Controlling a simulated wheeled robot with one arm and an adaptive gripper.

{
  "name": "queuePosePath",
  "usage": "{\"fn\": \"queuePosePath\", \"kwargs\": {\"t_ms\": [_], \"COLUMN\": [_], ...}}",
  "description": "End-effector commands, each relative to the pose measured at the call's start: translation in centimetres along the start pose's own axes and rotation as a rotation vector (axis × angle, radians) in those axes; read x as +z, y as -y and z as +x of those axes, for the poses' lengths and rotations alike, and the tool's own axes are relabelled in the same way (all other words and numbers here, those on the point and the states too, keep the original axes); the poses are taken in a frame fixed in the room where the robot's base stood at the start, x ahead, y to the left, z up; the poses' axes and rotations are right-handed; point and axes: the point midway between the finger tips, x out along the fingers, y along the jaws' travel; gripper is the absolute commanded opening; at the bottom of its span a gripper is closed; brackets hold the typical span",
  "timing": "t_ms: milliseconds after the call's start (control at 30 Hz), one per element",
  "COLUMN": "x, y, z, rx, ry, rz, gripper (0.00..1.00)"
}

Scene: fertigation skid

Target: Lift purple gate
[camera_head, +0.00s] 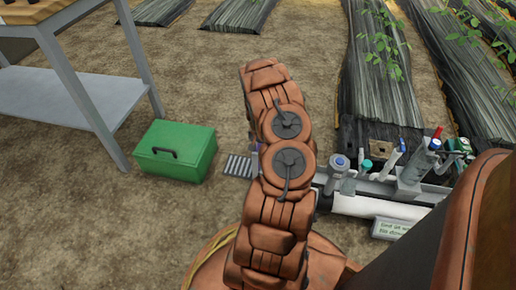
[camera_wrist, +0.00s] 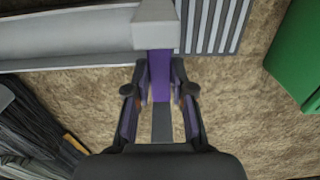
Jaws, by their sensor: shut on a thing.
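The purple gate (camera_wrist: 161,82) is a narrow purple strip in the middle of the wrist view. Its upper end meets a pale grey block (camera_wrist: 156,26) at the channel's edge. My gripper (camera_wrist: 160,72) has a finger on each side of the purple strip and is shut on it. A grey bar (camera_wrist: 161,124) continues below the purple part, between the fingers. In the head view my arm hides the gripper and nearly all of the gate.
A grey channel (camera_wrist: 65,38) runs left of the gate, and a slatted grate (camera_wrist: 214,24) lies beside it. A green box (camera_head: 176,150) stands left of my arm, near a grey table (camera_head: 75,97). Valves and pipework (camera_head: 410,170) stand to the right. Bare soil lies between.

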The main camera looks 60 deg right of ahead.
Motion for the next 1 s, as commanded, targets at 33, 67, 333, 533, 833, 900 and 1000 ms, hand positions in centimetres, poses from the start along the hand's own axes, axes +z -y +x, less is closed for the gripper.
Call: {"fn": "queuePosePath", "kwargs": {"t_ms": [33,67,333,533,833,900,1000], "x": [0.0,0.0,0.0,0.0,-0.2,-0.2,-0.2], "y": [0.1,0.1,0.1,0.2,0.3,0.2,0.2], "z": [0.0,0.0,0.0,-0.6,-4.4,-5.0,-5.5], "rx": [0.0,-0.001,-0.001,-0.001,0.0,0.0,0.0], "ry": [0.0,0.0,-0.001,-0.001,-0.004,-0.004,-0.004], "rz": [-0.001,-0.001,-0.001,-0.001,0.0,0.0,0.0], "gripper": [0.0,0.0,0.0,0.0,0.0,0.0,0.0]}}
